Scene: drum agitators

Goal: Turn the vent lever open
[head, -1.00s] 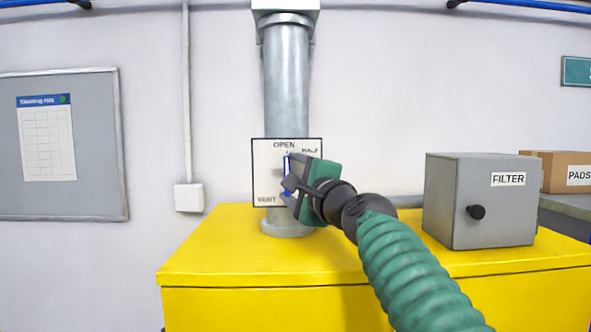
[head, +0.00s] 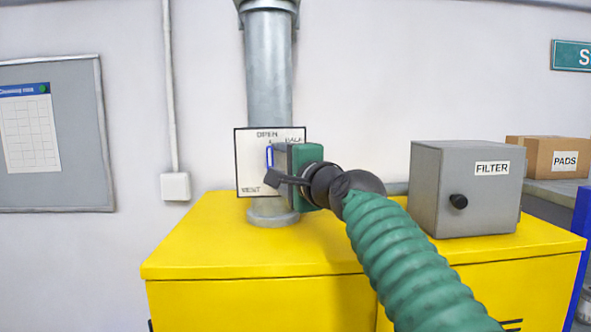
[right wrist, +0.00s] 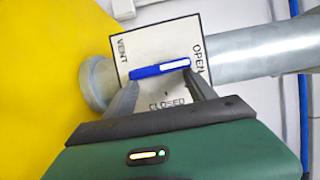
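The vent lever (head: 270,158) is a slim blue bar with a white stripe, on a white plate (head: 250,165) fixed to a grey pipe. In the head view it stands upright, its upper end just below the OPEN mark. In the right wrist view the lever (right wrist: 161,68) lies across, its right end by the word OPEN. My right gripper (head: 278,166) is at the plate. In the right wrist view its fingers (right wrist: 160,78) are spread, one near each lever end; I cannot tell whether they touch it. The gripper hides the plate's lower right. My left gripper is out of view.
The pipe (head: 269,80) rises from a yellow cabinet (head: 215,260). A grey FILTER box (head: 440,190) with a black knob stands on the cabinet at right. A PADS carton (head: 543,157) is farther right. The cabinet top left of the pipe is clear.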

